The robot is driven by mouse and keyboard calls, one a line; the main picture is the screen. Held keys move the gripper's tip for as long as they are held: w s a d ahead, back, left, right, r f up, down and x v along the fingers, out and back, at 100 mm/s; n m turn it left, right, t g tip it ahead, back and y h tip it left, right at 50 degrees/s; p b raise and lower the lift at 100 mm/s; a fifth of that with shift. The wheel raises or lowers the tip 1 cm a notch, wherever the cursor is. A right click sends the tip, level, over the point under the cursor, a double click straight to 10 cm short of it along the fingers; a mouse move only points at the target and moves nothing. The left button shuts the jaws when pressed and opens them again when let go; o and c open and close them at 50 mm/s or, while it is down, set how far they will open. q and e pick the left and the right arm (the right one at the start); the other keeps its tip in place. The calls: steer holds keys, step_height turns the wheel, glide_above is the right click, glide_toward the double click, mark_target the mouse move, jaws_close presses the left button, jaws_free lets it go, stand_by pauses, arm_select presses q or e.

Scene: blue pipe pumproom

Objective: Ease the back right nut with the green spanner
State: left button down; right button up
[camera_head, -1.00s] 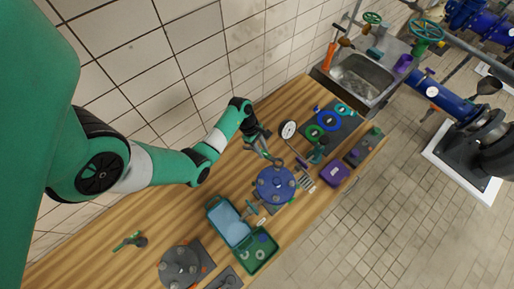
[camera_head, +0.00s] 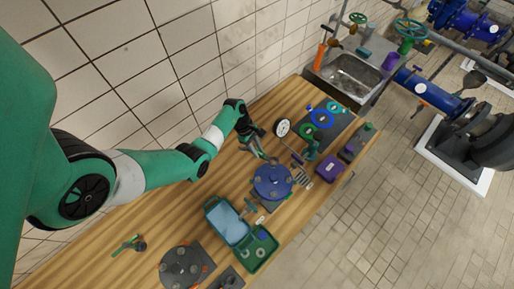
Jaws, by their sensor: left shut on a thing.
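A round blue flanged cover (camera_head: 271,182) with several nuts around its rim sits on the wooden bench. My left gripper (camera_head: 254,144) is shut on a slim spanner (camera_head: 266,156), just behind the blue cover. The spanner's head reaches the cover's back edge, near the nuts there. At this size I cannot tell whether its jaw is around a nut or only beside it. The spanner looks grey-green. The back right nut is too small to make out clearly. My right gripper is not in view.
A blue tray (camera_head: 214,211) and a green tray (camera_head: 273,247) stand in front left of the cover. A grey flange (camera_head: 181,266) is at lower left. A sink (camera_head: 350,77) stands beyond.

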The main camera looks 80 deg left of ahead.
arm_select(q)
steer(key=shift+f+b, duration=0.35)
steer(key=shift+f, duration=0.3)
steer(key=shift+f, duration=0.1)
steer(key=shift+f+b, duration=0.95)
steer(key=shift+f, duration=0.05)
steer(key=shift+s+d+r+n+p, duration=0.15)
steer(key=shift+r+n+p, duration=0.15)
steer(key=shift+p, duration=0.4)
steer(key=d+n, duration=0.1)
steer(key=s+d+n+y+p, duration=0.1)
steer(key=n, duration=0.1)
steer(key=d+n+t+y+p, duration=0.1)
steer(key=n, duration=0.1)
steer(key=shift+s+d+f, duration=0.1)
steer(key=shift+s+f, duration=0.2)
steer(key=shift+s, duration=0.05)
steer(key=shift+r, duration=0.35)
steer(key=shift+r, duration=1.7)
